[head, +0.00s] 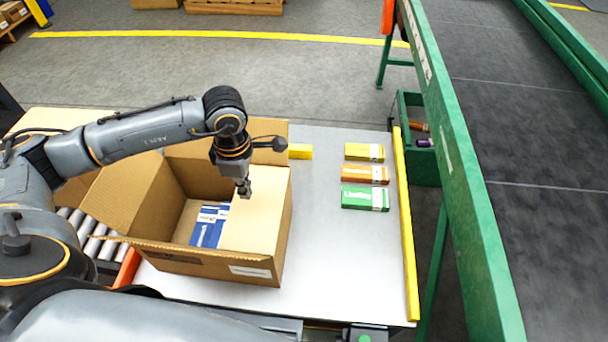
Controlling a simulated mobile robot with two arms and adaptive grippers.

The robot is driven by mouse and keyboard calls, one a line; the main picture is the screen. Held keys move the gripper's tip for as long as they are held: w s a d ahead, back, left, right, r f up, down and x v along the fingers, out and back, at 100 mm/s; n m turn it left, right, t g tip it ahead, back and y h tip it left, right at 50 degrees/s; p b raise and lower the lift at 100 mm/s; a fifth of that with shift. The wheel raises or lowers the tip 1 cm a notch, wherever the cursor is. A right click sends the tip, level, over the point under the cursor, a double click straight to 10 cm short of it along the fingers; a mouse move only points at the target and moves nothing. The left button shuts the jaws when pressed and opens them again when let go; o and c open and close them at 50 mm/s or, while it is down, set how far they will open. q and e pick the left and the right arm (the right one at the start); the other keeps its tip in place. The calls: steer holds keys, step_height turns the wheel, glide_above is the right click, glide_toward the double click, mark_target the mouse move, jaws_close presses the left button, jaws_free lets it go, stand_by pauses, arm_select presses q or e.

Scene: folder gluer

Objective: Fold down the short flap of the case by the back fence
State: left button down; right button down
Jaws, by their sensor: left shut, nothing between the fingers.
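The open cardboard case (215,268) stands on the light table. Inside it lie blue-and-white cartons (208,228), partly covered. The short flap (262,212) on the case's right side lies inward over the opening, roughly level. The left flap (102,195) leans outward, and the far flap stands up behind my arm. A yellow fence piece (301,151) shows behind the case; my arm and the case hide the rest. My left gripper (244,192) is shut and empty, pointing down at the short flap's inner part; I cannot tell whether it touches. My right gripper is out of view.
Yellow (364,152), orange (365,173) and green (365,199) cartons lie right of the case. A yellow rail (406,225) edges the table, with a green-framed conveyor (540,160) beyond. Rollers (92,233) lie left of the case. The table's front right is clear.

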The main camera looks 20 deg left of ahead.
arm_select(q)
step_height(320, 180, up, 7)
steer(key=p, duration=0.3)
steer(key=shift+f, duration=0.1)
stand_by(0.4)
